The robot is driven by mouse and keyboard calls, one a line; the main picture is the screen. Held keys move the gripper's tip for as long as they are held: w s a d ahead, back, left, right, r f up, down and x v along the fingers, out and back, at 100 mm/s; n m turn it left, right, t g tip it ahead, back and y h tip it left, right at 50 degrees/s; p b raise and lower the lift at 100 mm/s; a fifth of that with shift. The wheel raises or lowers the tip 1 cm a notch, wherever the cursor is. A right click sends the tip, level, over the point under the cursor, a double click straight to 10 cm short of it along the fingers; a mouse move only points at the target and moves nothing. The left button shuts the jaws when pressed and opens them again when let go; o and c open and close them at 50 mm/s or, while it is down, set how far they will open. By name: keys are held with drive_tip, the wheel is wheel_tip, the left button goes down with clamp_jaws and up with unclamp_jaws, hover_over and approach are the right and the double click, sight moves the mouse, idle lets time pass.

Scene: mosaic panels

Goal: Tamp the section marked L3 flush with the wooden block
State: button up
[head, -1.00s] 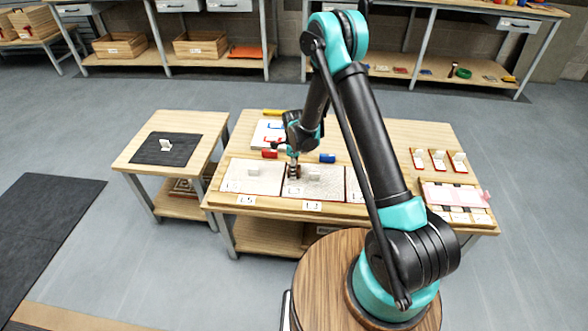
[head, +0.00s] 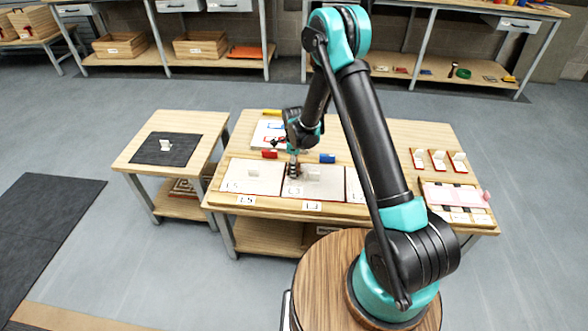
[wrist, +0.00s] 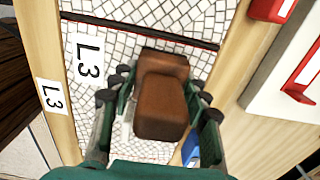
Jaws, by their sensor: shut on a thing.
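The L3 section (head: 325,190) is a white mosaic panel in the middle of the row on the table. Its L3 card (wrist: 88,60) lies on the tiles, and a second L3 label (wrist: 51,96) is on the wooden edge. My gripper (head: 293,170) is over the far left part of this section. In the wrist view, my gripper (wrist: 158,92) is shut on the brown wooden block (wrist: 162,100), with fingers on both sides. The block hides the tiles beneath it. I cannot tell whether it touches them.
A small white upright piece (head: 313,174) stands on L3. White stands (head: 438,160) are at the right.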

drive_tip(key=shift+r, duration=2.8)
